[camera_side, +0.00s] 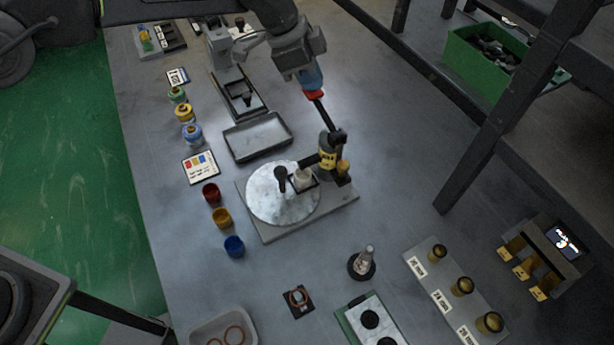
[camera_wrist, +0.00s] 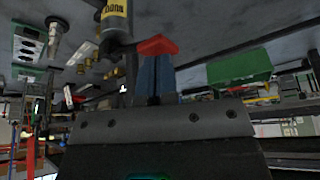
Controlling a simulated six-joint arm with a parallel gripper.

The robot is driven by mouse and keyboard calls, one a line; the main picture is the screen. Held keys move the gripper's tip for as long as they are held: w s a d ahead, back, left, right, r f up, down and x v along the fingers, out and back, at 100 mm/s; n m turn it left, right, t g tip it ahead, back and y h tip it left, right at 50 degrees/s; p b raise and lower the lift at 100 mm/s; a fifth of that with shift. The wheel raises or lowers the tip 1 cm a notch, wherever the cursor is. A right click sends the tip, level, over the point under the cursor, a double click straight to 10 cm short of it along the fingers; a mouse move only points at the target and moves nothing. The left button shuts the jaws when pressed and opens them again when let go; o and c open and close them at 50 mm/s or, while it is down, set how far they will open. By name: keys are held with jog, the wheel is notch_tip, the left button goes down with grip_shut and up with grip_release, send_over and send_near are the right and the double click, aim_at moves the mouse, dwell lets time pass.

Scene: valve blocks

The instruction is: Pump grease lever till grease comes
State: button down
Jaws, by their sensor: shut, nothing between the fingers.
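The grease pump (camera_side: 327,160) is a dark cylinder with a yellow label, standing on a grey base plate (camera_side: 340,200). Its black lever (camera_side: 322,110) slants up and ends in a red tip (camera_side: 313,94). My gripper (camera_side: 312,80) has blue fingers, shut and empty, right at the red tip; I cannot tell whether they touch it. In the wrist view the red tip (camera_wrist: 157,46) lies across the end of the shut fingers (camera_wrist: 155,75), and the labelled pump body (camera_wrist: 115,15) shows beyond. A small pale block (camera_side: 303,176) sits beside the pump; I cannot make out grease there.
A round pale plate (camera_side: 270,205) covers the base's left side. A grey tray (camera_side: 258,137), coloured cups (camera_side: 222,218) and jars (camera_side: 191,134) stand left. Brass pieces (camera_side: 462,287) stand at lower right. A green bin (camera_side: 490,60) is at upper right. The table right of the pump is clear.

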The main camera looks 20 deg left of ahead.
aim_at(311, 93)
jog(key=shift+f, duration=0.2)
jog(key=shift+s+f, duration=0.1)
jog(key=shift+f, duration=1.5)
jog(key=shift+r, duration=2.5)
jog(key=shift+r, duration=0.1)
notch_tip(311, 93, up, 6)
jog(key=shift+f, duration=3.1)
jog(key=shift+f, duration=0.1)
